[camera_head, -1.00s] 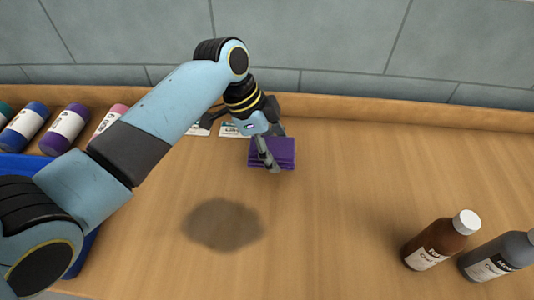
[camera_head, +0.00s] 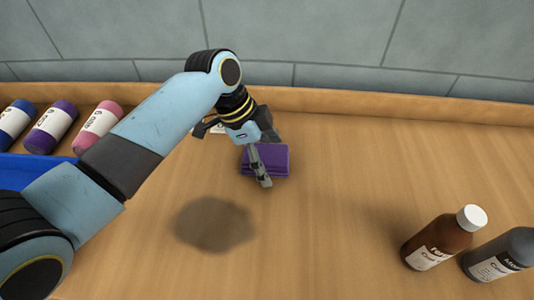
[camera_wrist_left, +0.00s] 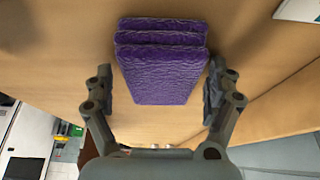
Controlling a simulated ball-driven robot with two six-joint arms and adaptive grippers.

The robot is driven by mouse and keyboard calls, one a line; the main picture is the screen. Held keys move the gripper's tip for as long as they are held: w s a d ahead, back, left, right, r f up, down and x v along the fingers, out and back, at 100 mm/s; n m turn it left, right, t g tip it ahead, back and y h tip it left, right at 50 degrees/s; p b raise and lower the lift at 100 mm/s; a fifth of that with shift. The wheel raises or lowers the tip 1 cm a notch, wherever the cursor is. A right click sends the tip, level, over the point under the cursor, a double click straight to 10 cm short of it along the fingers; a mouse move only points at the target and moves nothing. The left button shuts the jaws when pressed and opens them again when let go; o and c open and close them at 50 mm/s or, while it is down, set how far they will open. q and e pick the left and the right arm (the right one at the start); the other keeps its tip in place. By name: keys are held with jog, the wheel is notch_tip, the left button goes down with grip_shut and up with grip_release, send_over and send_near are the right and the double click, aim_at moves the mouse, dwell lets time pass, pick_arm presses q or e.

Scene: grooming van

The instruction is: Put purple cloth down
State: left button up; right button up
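My right gripper is in neither view.
Two bottles, brown (camera_head: 437,242) and grey (camera_head: 500,257), stand at the right front. Several labelled bottles, including a pink one (camera_head: 98,128), lie at the left behind a blue bin (camera_head: 35,172). A dark round patch (camera_head: 213,224) marks the counter. The middle right is clear.

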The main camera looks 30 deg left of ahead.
pick_arm(q)
jog(key=shift+b, duration=0.45)
jog(key=v, duration=1)
jog(key=shift+w, duration=0.1)
jog(key=shift+a+r, duration=0.2)
jog(key=shift+r, duration=0.4)
